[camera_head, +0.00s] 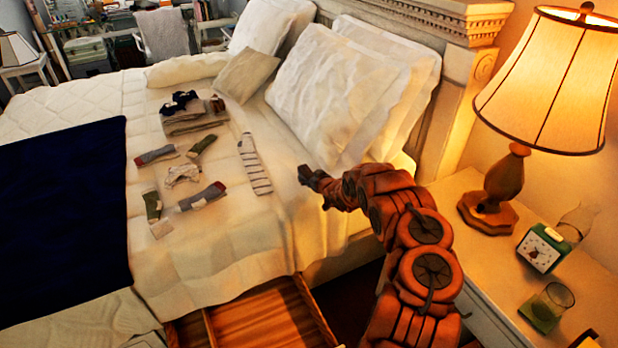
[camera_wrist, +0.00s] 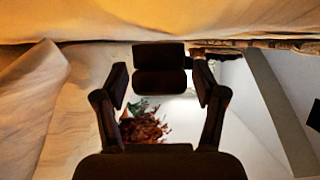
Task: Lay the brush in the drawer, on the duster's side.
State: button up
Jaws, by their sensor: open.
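My gripper (camera_head: 312,180) is in the air near the bed's right edge, in front of the white pillows. In the wrist view its dark fingers (camera_wrist: 160,88) are spread with nothing held between them. The wooden drawer (camera_head: 265,318) is pulled out below the bed at the bottom of the head view. A divider runs along it, and the visible floor of its right part is bare. The picture's lower edge cuts off the rest. I cannot make out the brush or the duster in either view.
Several socks (camera_head: 202,196), a striped sock (camera_head: 254,166) and folded clothes (camera_head: 193,117) lie on the bed. The nightstand (camera_head: 452,190) at right holds a lit lamp (camera_head: 545,80), a green clock (camera_head: 541,249) and a glass (camera_head: 547,306). A dark blue blanket (camera_head: 65,220) covers the left.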

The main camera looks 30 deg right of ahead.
aim_at(309, 176)
jog(key=shift+s+a+r+b, duration=0.25)
jog(key=shift+s+r+b, duration=0.15)
jog(key=shift+s, duration=0.3)
jog(key=shift+s+a+r+b, duration=0.25)
jog(key=shift+s+r+b, duration=0.1)
jog(key=shift+s, duration=0.3)
jog(key=shift+v, duration=1.35)
jog(key=shift+r, duration=0.2)
